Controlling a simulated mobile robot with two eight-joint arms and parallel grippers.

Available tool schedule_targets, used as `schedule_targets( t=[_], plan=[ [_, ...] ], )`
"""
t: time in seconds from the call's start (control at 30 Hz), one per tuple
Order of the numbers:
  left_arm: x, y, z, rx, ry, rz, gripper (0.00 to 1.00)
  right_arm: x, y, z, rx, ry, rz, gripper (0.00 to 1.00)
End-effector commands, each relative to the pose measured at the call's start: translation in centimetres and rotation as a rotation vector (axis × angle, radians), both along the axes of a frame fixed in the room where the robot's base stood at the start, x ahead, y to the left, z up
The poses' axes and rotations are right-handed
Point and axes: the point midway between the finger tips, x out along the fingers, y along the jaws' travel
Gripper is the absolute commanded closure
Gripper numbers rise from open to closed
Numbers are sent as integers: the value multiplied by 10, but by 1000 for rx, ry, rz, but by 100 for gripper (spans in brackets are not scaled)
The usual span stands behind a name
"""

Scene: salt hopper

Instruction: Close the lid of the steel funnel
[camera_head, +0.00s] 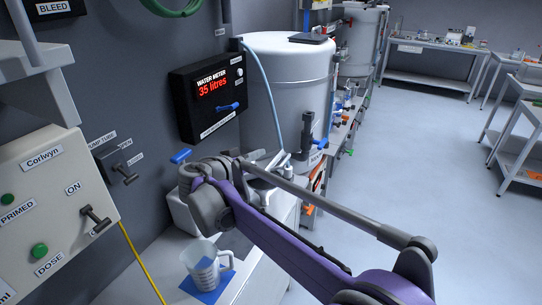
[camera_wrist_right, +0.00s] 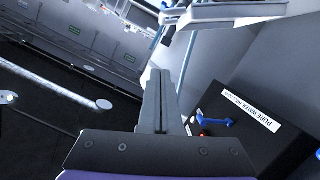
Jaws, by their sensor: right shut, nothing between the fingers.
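I cannot pick out a steel funnel or its lid for certain. A pale metal piece with a flat edge (camera_wrist_right: 225,13) shows at the top of the right wrist view, cut off by the frame; I cannot tell whether it belongs to the funnel. My right gripper (camera_wrist_right: 160,78) is shut and empty in the right wrist view, its fingers together and pointing up the picture. In the head view my purple right arm reaches in from the lower right, and its gripper fingers are not clear there. My left gripper is not in view.
A black water meter box (camera_head: 208,97) reading 35 litres hangs on the wall. A large white tank (camera_head: 285,85) stands right of it. A clear jug (camera_head: 203,262) stands on a blue mat on the bench. A Corlwyn panel (camera_head: 50,190) is at left.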

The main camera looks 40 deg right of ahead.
Motion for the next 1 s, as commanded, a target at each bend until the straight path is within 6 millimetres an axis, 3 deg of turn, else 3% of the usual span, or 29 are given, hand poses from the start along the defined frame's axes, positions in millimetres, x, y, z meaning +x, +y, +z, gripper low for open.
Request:
schedule_targets(
  t=[0.17, 0.5, 0.7, 1.0],
  plan=[
    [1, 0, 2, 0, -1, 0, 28, 6, -25, -6, -1, 0, -3, 100],
    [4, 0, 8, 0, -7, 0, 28, 25, -93, -22, -2, 0, -2, 100],
    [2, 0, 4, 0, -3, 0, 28, 14, -94, -51, -3, 2, 1, 100],
    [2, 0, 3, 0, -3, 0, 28, 11, -95, -60, -3, 1, 2, 100]
  ],
)
